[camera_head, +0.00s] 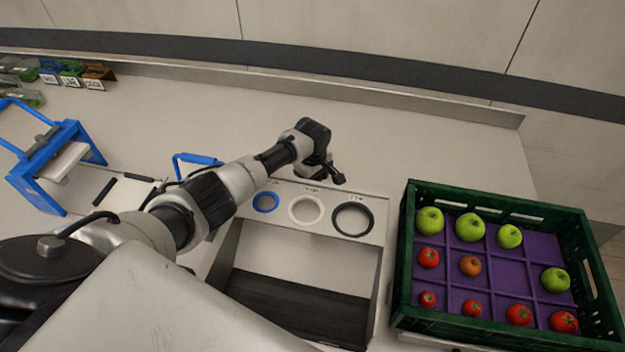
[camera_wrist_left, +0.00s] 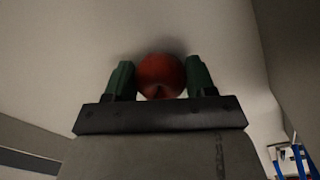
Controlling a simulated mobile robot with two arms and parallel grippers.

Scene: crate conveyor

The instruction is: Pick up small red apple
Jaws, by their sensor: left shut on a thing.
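My left gripper (camera_wrist_left: 159,82) is shut on a small red apple (camera_wrist_left: 161,74), held between its two green finger pads in the left wrist view. In the head view this gripper (camera_head: 333,176) hangs above the panel with rings, left of the crate; the held apple is hidden there behind the hand. The green crate (camera_head: 400,262) at the right has a purple divided insert. In it lie green apples (camera_head: 470,227), small red fruits (camera_head: 428,257), a brownish-orange fruit (camera_head: 470,265) and tomatoes (camera_head: 518,315). My right gripper is not in view.
The panel has a blue ring (camera_head: 266,202), a white ring (camera_head: 306,211) and a black ring (camera_head: 353,219) above a dark chute (camera_head: 290,308). A blue-framed device (camera_head: 45,165) stands at the left. Small bins (camera_head: 72,76) stand at the back left.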

